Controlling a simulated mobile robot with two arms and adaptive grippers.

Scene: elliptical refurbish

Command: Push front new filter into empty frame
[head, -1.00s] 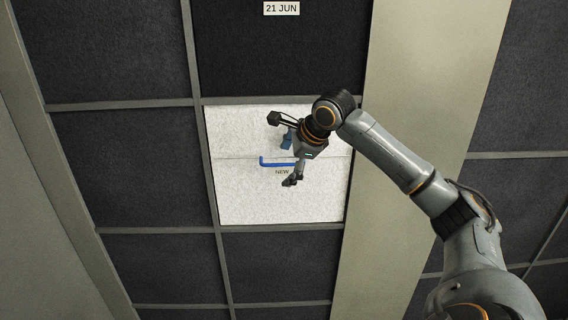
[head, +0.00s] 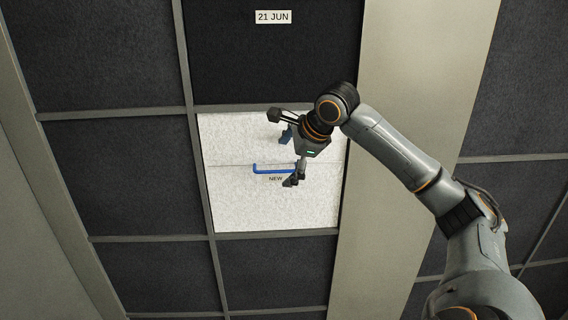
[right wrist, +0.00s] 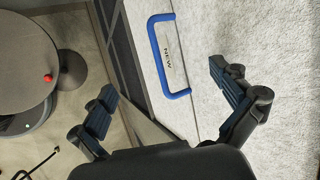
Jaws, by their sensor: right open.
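The new filter (head: 235,205) is a white speckled panel with a blue handle (head: 262,170) and the label NEW. It sits in a grid opening among dark panels. In the right wrist view the filter (right wrist: 285,60) fills the upper right, with its blue handle (right wrist: 154,50) near the top middle. My right gripper (head: 282,149) is open in front of the filter, its fingers spread beside the handle's right end. In the right wrist view the open fingers (right wrist: 166,92) have nothing between them. Whether they touch the panel I cannot tell. My left gripper is not in view.
A dark panel labelled 21 JUN (head: 273,17) is above the filter, with more dark panels (head: 120,175) around. A pale post (head: 390,150) runs down the right side.

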